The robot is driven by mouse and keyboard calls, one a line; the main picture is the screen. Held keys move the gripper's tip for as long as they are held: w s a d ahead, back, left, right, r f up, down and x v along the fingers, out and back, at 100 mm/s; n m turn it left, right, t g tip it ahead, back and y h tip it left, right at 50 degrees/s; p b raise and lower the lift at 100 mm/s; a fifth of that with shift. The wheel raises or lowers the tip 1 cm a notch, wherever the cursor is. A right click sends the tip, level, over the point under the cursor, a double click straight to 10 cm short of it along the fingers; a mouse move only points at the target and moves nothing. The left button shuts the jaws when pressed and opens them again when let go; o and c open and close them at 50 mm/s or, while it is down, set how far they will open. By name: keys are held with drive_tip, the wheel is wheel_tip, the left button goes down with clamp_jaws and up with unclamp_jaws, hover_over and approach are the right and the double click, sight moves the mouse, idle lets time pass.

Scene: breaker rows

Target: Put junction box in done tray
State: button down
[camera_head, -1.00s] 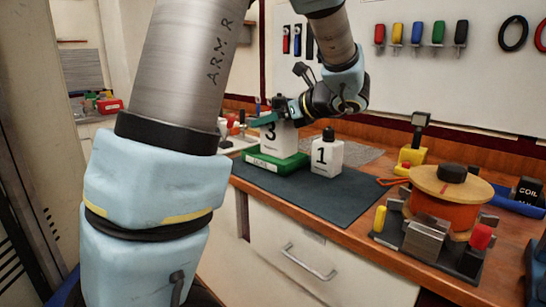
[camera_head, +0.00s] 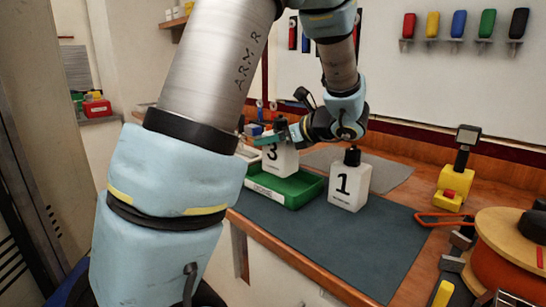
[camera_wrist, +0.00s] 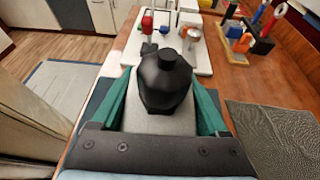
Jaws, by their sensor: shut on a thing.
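A white junction box marked 3 (camera_head: 281,160) with a black top is held by my gripper (camera_head: 268,137). Its black top also shows in the wrist view (camera_wrist: 165,82), upright between the two green fingers, which are shut on the box. The box is over the green done tray (camera_head: 309,195), within its rim as seen from the head. I cannot tell whether its base touches the tray floor.
The dark mat (camera_head: 330,238) is clear in front. A yellow stand (camera_head: 454,188), an orange cable spool (camera_head: 505,262) and pliers with orange handles (camera_head: 440,219) are to the right. A white board with small parts (camera_wrist: 170,40) shows in the wrist view.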

sight(292, 150)
drive_tip(key=shift+f, duration=2.05)
drive_tip(key=shift+f, duration=0.15)
unclamp_jaws()
drive_tip(key=shift+s+d+r, duration=0.1)
drive_tip(key=shift+s+r, duration=0.05)
drive_tip(key=shift+r, duration=0.05)
drive_tip(key=v, duration=1.1)
drive_tip(key=shift+s+d+b, duration=0.2)
drive_tip(key=shift+s+b, duration=0.05)
drive_tip(key=shift+b, duration=0.15)
